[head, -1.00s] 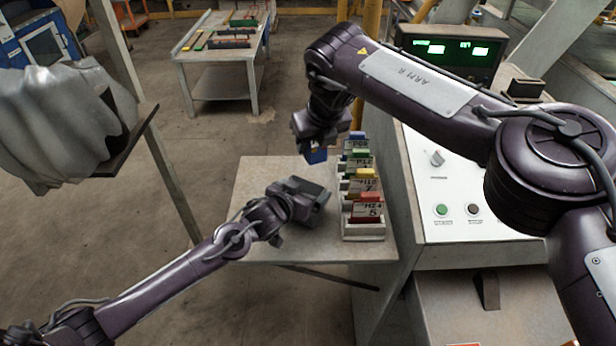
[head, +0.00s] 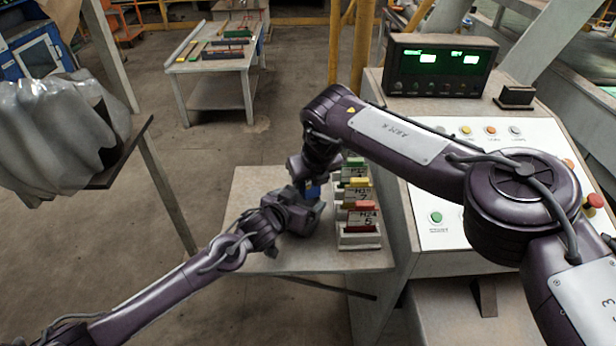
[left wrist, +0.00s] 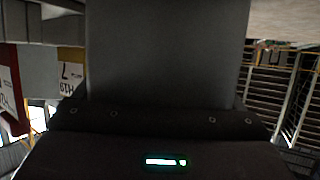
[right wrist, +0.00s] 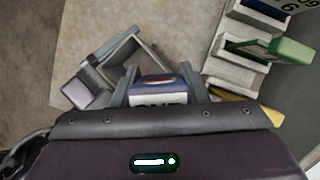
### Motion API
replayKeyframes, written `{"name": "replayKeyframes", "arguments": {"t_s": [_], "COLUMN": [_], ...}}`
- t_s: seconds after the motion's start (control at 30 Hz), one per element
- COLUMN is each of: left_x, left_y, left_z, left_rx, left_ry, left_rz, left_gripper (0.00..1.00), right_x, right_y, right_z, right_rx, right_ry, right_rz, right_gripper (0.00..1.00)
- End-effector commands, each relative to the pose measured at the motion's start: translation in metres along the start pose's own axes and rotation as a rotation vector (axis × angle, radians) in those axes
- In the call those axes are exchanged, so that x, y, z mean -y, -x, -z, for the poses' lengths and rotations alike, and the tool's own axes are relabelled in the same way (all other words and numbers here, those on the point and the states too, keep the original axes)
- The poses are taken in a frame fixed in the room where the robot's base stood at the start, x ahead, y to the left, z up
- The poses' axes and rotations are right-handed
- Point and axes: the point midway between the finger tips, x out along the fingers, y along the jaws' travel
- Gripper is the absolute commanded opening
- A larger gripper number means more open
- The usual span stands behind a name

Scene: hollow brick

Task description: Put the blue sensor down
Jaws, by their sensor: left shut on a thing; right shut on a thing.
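The blue sensor (head: 313,193) is between the fingers of my right gripper (head: 306,182). In the right wrist view the sensor (right wrist: 156,92) shows a blue top and a pale lettered face. My left gripper (head: 272,218) is shut on a grey hollow brick (head: 304,218) over the small table. In the right wrist view the brick's square opening (right wrist: 128,62) is just beyond the sensor. The brick's grey wall (left wrist: 165,50) fills the middle of the left wrist view. I cannot tell whether sensor and brick touch.
A pale rack (head: 358,240) with upright coloured, numbered cards stands close to the right of both grippers. The small table (head: 250,185) is bare at its back left. A control console (head: 455,235) borders it on the right. A sack (head: 50,135) sits on a stand at left.

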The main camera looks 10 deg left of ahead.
Motion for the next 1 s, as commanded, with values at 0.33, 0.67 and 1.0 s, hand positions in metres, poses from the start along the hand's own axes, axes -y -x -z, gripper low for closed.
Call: {"name": "replayKeyframes", "arguments": {"t_s": [0.33, 0.67, 1.0], "left_x": [-0.001, -0.001, -0.001], "left_y": [0.0, 0.0, 0.0], "left_z": [-0.001, -0.001, -0.001], "left_rx": [0.002, 0.002, 0.002], "left_ry": [0.001, 0.001, 0.001], "left_rz": [-0.001, -0.001, -0.001], "left_gripper": [0.57, 0.57, 0.57], "right_x": [0.0, 0.0, 0.001], "right_y": [-0.007, -0.007, 0.021], "right_z": [0.003, 0.003, -0.003], "right_rx": [0.001, 0.0, 0.002], "right_ry": [0.0, 0.0, 0.0], "right_rz": [0.0, 0.0, 0.0], "right_gripper": [0.15, 0.62, 0.62]}}
